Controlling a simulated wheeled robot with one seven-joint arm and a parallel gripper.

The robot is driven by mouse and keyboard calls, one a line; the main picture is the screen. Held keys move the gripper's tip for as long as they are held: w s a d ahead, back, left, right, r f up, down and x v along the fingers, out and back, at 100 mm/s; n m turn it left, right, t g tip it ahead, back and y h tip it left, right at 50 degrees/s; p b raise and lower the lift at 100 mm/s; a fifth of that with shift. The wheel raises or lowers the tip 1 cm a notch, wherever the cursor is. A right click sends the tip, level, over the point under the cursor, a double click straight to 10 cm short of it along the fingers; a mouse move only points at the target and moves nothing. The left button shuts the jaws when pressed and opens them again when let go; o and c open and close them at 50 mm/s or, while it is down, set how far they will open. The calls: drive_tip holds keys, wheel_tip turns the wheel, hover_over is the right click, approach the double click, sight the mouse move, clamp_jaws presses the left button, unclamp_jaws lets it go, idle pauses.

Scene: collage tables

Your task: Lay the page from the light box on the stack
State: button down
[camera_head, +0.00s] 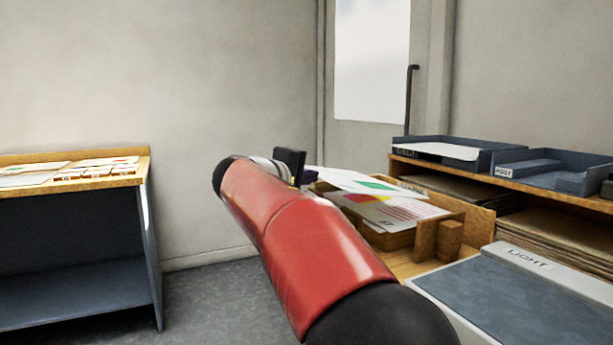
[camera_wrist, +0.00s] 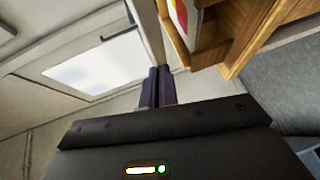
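The light box (camera_head: 520,300), labelled LIGHT, is at the lower right in the head view, its dark surface bare. The stack (camera_head: 405,211) of printed pages is in a wooden holder. A white page with a green patch (camera_head: 376,185) lies skewed over the stack's far left part; I cannot tell whether it rests flat. My gripper (camera_wrist: 158,88) is left of the holder, its purple fingers together with no page visible between them.
Wooden holder posts (camera_head: 438,240) stand at the stack's near side. A right-hand shelf carries blue-grey trays (camera_head: 545,169), one marked POST, above piled brown sheets (camera_head: 560,238). Another table (camera_head: 128,180) with papers is at the left. Open floor lies between.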

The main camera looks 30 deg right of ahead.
sight(341, 178)
drive_tip(key=d+p, duration=0.1)
drive_tip(key=d, duration=0.7)
drive_tip(key=shift+d+r+p, duration=0.15)
drive_tip(key=shift+d+p, duration=0.1)
drive_tip(key=shift+p, duration=0.15)
wheel_tip(341, 178, down, 3)
drive_tip(key=b, duration=0.3)
drive_tip(key=shift+w, duration=0.15)
drive_tip(key=shift+f+b, duration=0.8)
drive_tip(key=shift+b, duration=0.1)
drive_tip(key=c, duration=1.6)
unclamp_jaws()
drive_tip(key=shift+a, duration=0.15)
drive_tip(key=v, duration=0.7)
drive_tip(key=shift+a+r, duration=0.2)
drive_tip(key=shift+a, duration=0.1)
